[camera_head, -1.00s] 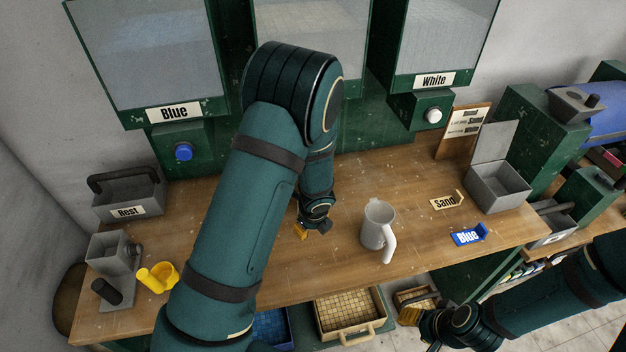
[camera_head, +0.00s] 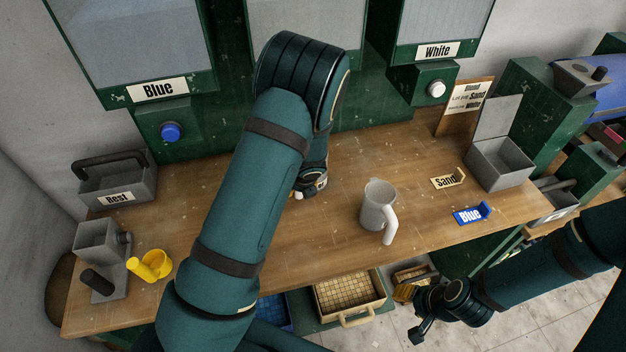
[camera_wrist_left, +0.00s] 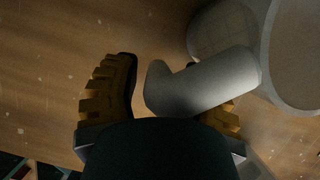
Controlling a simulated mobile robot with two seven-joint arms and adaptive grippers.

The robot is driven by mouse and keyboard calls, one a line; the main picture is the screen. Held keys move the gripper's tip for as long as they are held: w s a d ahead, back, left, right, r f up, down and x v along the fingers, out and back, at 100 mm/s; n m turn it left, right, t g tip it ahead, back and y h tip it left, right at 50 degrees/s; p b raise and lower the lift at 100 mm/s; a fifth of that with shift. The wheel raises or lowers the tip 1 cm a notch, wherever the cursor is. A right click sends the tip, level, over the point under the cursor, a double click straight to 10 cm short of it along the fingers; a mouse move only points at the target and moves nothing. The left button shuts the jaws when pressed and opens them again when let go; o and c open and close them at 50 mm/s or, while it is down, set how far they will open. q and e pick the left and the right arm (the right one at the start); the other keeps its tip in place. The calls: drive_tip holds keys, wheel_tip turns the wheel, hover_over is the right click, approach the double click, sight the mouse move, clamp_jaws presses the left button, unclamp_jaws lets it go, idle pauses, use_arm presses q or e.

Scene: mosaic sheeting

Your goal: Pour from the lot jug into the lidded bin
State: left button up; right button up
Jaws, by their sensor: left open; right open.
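The lot jug (camera_head: 376,206), a grey jug, stands upright on the bench with its handle (camera_head: 390,226) toward the front right. The grey lidded bin (camera_head: 502,168) is at the right end with its lid raised. My left gripper (camera_head: 312,190) is left of the jug, partly hidden by my forearm. In the left wrist view its open yellow-padded fingers (camera_wrist_left: 165,105) show, with the jug handle (camera_wrist_left: 205,84) overlapping the right finger; I cannot tell whether they touch. My right gripper (camera_head: 412,314) is open and empty, low before the bench front.
Sand (camera_head: 447,180) and Blue (camera_head: 472,215) label holders lie between jug and bin. Blue (camera_head: 170,132) and White (camera_head: 436,90) dispensers rise behind. Bench between jug and back is clear.

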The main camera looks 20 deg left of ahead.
use_arm(q)
drive_tip(key=shift+c, duration=0.3)
clamp_jaws()
